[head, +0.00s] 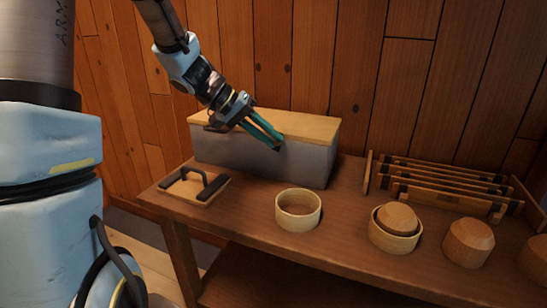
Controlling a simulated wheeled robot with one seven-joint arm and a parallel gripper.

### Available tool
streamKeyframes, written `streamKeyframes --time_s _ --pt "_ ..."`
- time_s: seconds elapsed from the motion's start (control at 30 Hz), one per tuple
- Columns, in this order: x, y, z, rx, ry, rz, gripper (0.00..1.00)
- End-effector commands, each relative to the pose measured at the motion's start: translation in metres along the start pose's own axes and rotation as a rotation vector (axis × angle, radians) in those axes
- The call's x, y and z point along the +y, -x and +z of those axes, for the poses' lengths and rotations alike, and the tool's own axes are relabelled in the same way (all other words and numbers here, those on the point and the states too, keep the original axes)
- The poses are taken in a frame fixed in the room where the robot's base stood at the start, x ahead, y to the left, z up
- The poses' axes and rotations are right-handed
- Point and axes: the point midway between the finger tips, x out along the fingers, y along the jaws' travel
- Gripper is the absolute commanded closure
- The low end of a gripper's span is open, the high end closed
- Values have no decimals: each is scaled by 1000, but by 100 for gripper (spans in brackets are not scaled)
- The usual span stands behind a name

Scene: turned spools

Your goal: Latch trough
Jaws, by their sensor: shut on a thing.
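The trough (225,155) is a long grey box against the plank wall, on the left part of the wooden bench. Its flat light-wood lid (300,124) lies on top and covers the opening. My gripper (278,143) reaches down from the upper left, with its teal fingers at the upper front wall of the trough, just below the lid edge. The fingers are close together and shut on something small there. The held part is hidden by the fingers, and I cannot make out its shape or a latch.
A wooden board with a dark handle (193,186) lies at the bench's left end. An open round wooden tub (298,210) stands in front of the trough. Another tub (393,237) holds a turned wooden piece (397,218). A faceted wooden block (468,243) and a slatted rack (445,187) are at the right.

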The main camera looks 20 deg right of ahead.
Motion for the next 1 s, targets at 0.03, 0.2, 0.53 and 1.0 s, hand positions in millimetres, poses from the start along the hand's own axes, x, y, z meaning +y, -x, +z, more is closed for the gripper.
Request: streamKeyframes --time_s 0.03,0.2,0.53,1.0 --pt "-8 -2 0 6 14 27 100" --pt "-8 1 -2 4 49 114 100" --pt "-8 5 -3 4 81 191 100" --pt "-8 6 -4 4 82 197 74"
